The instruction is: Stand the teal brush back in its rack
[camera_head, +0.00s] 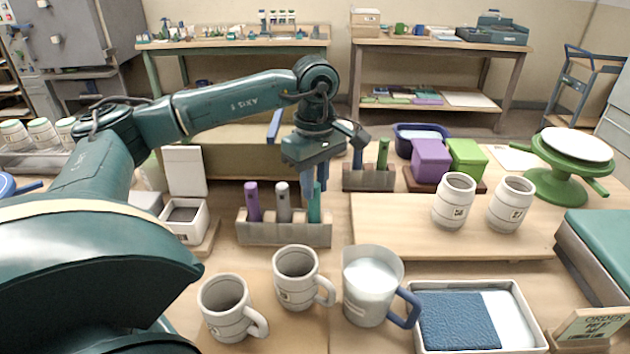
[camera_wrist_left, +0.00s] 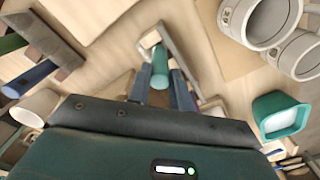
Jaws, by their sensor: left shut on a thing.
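The teal brush (camera_head: 314,207) is upright between the fingers of my left gripper (camera_head: 314,186), which is shut on it. Its lower end meets the right end of the grey brush rack (camera_head: 283,234); how deep it sits in the slot I cannot tell. A purple brush (camera_head: 253,201) and a grey brush (camera_head: 283,202) stand in the same rack to its left. In the left wrist view the teal brush's round end (camera_wrist_left: 159,66) shows between the fingers (camera_wrist_left: 160,90). My right gripper is not in view.
A second rack (camera_head: 368,181) with a green brush (camera_head: 383,154) stands behind, to the right. Two mugs (camera_head: 298,277), (camera_head: 230,307) and a white jug (camera_head: 369,284) stand in front. Two cups (camera_head: 454,203), (camera_head: 509,205) stand on a wooden board (camera_head: 400,235) at right.

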